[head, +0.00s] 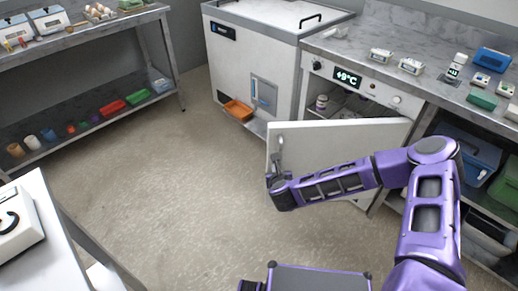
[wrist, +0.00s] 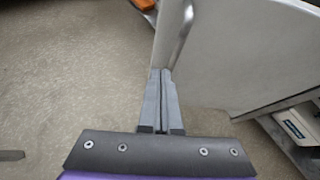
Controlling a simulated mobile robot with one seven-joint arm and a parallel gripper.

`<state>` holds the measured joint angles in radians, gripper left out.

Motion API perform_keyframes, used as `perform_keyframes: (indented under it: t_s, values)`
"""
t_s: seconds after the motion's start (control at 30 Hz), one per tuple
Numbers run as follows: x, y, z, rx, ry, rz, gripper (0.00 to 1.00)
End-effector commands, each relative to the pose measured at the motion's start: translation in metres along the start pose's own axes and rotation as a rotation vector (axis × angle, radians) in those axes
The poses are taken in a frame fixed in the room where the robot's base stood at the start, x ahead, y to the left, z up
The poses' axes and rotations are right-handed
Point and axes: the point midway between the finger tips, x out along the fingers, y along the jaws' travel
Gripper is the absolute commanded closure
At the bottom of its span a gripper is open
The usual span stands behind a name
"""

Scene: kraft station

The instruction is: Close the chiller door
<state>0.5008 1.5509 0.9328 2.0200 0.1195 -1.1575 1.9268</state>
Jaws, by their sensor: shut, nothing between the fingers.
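The chiller door (head: 345,137) is a pale grey-white panel standing open in front of the chiller (head: 335,98), which has a lit "+9°C" display. The door's vertical handle (head: 279,150) is near its free left edge. My gripper (head: 274,178) is at that free edge, just below the handle. In the wrist view my gripper (wrist: 165,72) is shut and empty, with its fingertips at the door's edge (wrist: 167,45) beside the handle (wrist: 184,22). I cannot tell whether the fingertips touch the door. My arm hides the door's lower part.
A white chest unit (head: 255,60) with an orange tray (head: 238,110) stands left of the chiller. Jars (head: 321,103) show inside the chiller. A steel counter (head: 425,83) runs above it. A white table (head: 25,240) is at the lower left. The middle floor is clear.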

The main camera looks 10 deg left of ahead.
Motion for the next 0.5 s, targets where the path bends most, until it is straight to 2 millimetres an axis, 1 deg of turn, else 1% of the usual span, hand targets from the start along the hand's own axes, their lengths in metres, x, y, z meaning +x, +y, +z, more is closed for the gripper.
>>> perform_keyframes:
  t_s: [0.03, 0.13, 0.27, 0.37, 0.5]
  values:
    - [-0.003, -0.003, 0.002, 0.038, -0.012, 0.001, 1.0]
    - [-0.004, -0.004, 0.005, 0.078, -0.028, 0.003, 1.0]
    - [0.005, -0.004, 0.006, 0.088, -0.032, 0.004, 1.0]
    - [0.02, -0.004, 0.006, 0.086, -0.032, 0.003, 1.0]
    - [0.049, -0.004, 0.007, 0.085, -0.032, 0.002, 1.0]
